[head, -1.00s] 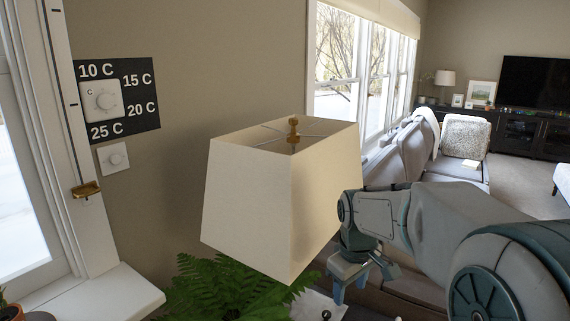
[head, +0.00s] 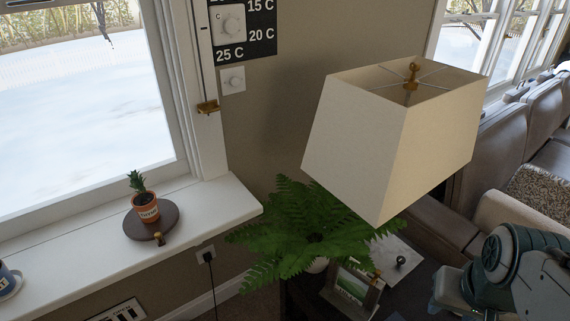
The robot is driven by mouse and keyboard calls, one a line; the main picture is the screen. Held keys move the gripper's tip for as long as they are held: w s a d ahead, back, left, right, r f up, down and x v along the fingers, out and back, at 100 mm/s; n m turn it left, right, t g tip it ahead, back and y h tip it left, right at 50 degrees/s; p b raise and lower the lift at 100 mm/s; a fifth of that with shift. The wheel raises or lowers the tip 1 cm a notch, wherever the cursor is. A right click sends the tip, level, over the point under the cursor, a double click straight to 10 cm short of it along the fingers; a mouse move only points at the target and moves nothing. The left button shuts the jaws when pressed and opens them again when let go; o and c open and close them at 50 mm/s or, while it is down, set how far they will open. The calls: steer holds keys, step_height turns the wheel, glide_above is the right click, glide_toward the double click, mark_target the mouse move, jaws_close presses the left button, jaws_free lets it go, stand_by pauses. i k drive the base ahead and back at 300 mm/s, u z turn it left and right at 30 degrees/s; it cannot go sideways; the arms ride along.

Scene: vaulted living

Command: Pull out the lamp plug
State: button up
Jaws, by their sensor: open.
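The lamp plug (head: 208,257) is small and black. It sits in a white wall outlet (head: 203,249) below the window sill, and its dark cord (head: 214,295) hangs down the wall. The lamp (head: 372,140) has a cream square-sided shade with a brass finial; its base is hidden behind the shade and a fern. My gripper (head: 447,288) shows only in part at the lower right, as a pale blue piece beside my arm. It is open, well to the right of the plug, and nothing shows in it.
A green fern (head: 305,232) spreads between the plug and the lamp. A framed picture (head: 352,290) stands on a dark side table. The white sill (head: 90,250) juts out above left of the outlet and carries a small potted plant (head: 145,205).

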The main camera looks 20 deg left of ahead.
mark_target(208, 256)
steer(key=k, duration=1)
steer(key=z, duration=1)
steer(key=i, duration=0.8)
steer(key=u, duration=2.75)
steer(key=i, duration=0.5)
steer(key=u, duration=1.05)
